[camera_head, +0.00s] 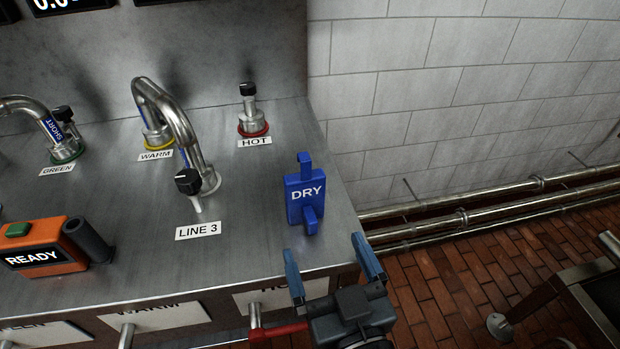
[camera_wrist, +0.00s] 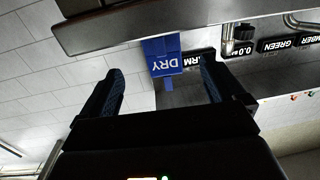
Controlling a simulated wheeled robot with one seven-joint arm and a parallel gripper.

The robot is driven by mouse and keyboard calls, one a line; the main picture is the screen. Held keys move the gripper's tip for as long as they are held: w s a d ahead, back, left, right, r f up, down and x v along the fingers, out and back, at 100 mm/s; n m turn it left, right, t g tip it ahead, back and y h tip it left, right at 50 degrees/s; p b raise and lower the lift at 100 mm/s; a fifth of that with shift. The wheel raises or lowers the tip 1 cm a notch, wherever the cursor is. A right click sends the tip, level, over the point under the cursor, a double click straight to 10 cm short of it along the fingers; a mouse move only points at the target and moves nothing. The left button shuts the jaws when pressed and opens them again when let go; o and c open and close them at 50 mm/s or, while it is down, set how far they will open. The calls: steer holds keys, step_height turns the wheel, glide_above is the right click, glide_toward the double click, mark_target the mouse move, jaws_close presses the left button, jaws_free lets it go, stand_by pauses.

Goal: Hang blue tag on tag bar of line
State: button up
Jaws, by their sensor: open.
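The blue tag (camera_head: 306,193), marked DRY, stands upright on the steel counter near its right edge, with a tab at top and bottom. In the wrist view the blue tag (camera_wrist: 163,57) appears upside down between the fingers. My gripper (camera_head: 323,246) is open and empty at the counter's front right corner, just in front of the tag and apart from it. In the wrist view my gripper (camera_wrist: 160,68) has a finger on each side of the tag's outline. A LINE 3 label (camera_head: 198,232) lies left of the tag. I cannot tell which part is the tag bar.
A black-knobbed tap (camera_head: 189,182) and a HOT valve (camera_head: 251,118) stand near the tag. An orange READY device (camera_head: 45,246) sits left. Short rods (camera_head: 127,334) and a red handle (camera_head: 278,330) show at the front. Wall pipes (camera_head: 465,219) run right.

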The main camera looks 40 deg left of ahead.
mark_target(314, 224)
steer(key=x, duration=0.3)
steer(key=shift+s+a+r+p, duration=0.1)
steer(key=shift+s+r+p, duration=0.1)
steer(key=shift+p, duration=0.15)
steer(key=p+x, duration=0.1)
steer(key=x, duration=0.4)
steer(key=shift+w+a+f+p, duration=0.1)
steer(key=shift+w+a+p, duration=0.1)
steer(key=shift+w+p, duration=0.1)
steer(key=c, duration=1.3)
